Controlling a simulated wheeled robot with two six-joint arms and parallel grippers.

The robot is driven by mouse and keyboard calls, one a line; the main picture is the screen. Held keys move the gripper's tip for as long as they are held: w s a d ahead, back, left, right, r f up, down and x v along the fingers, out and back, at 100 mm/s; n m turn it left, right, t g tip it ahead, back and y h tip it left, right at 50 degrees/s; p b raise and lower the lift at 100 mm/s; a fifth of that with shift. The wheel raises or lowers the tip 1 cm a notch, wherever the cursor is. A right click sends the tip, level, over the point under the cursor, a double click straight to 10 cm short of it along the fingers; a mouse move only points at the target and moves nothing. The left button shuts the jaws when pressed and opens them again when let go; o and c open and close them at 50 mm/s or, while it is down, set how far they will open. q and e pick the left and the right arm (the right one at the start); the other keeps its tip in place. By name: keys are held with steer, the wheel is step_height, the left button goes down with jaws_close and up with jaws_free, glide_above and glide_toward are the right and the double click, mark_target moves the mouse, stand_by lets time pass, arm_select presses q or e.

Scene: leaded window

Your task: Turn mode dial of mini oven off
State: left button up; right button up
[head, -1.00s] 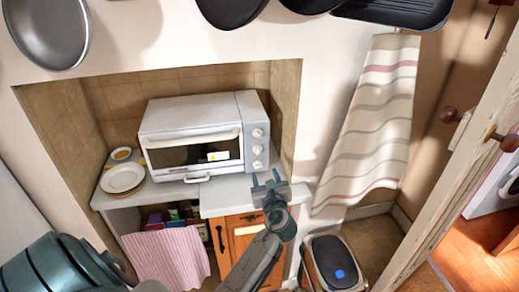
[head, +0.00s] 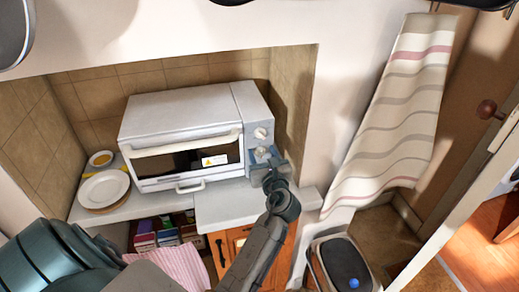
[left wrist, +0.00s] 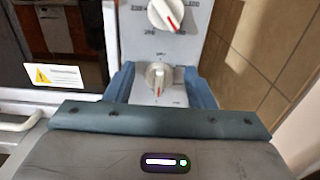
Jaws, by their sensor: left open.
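The white mini oven (head: 180,115) stands in the tiled niche with its door closed and a dial column at its right end. In the left wrist view, an upper dial (left wrist: 165,12) with numbers around it has a red mark pointing down and right. A lower dial (left wrist: 158,77) has its red mark pointing down. My left gripper (head: 263,158) is open at the dial column, with its blue fingers (left wrist: 160,88) on either side of the lower dial. I cannot tell whether they touch it. The gripper hides the lowest part of the column. My right gripper is not in view.
The niche's right wall (head: 292,110) is close beside the dial column. A striped towel (head: 395,110) hangs to the right, above a bin (head: 342,265).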

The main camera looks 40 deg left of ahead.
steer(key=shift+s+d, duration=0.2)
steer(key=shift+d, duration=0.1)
arm_select(q)
steer(key=shift+r, duration=0.1)
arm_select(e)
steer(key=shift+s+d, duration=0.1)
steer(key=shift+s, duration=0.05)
arm_select(q)
steer(key=c, duration=1)
steer(key=shift+o, duration=0.2)
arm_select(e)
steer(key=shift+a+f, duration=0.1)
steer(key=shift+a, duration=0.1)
